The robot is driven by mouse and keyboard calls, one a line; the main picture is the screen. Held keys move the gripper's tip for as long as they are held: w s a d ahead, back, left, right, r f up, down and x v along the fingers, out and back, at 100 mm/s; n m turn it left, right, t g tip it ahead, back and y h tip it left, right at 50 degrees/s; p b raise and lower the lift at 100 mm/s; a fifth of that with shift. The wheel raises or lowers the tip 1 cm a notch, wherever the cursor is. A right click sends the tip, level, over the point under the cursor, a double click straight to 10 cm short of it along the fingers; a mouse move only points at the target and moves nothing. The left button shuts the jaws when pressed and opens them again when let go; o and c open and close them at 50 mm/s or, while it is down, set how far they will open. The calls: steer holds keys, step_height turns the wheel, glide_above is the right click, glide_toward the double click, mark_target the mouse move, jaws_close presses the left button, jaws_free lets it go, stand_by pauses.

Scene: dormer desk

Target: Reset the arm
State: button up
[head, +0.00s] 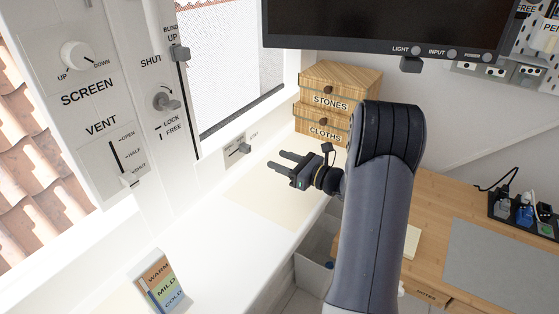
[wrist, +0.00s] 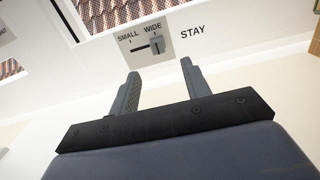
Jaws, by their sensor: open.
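My gripper (head: 282,161) hangs over the white sill beside the window, with its fingers apart and nothing between them. In the wrist view my gripper (wrist: 160,82) points at the window frame, its two fingers open. The same slider plate (head: 240,150) shows in the head view, just left of and beyond the fingers. My arm crosses the middle of the head view and hides part of the desk.
Wooden drawers marked STONES (head: 328,102) and CLOTHS (head: 323,134) stand behind my arm. A monitor (head: 385,25) hangs above. The window panel has a SCREEN knob (head: 76,55) and a VENT slider (head: 129,180). A WARM/MILD/COLD card (head: 163,281) stands on the sill. A socket block (head: 524,213) sits at right.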

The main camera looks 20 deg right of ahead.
mark_target(248, 150)
steer(key=shift+w+a, duration=0.1)
steer(key=p+x, duration=0.1)
steer(key=x, duration=0.9)
steer(key=shift+w+a, duration=0.2)
steer(key=shift+a, duration=0.15)
steer(key=shift+s+a+p, duration=0.25)
steer(key=shift+p, duration=0.05)
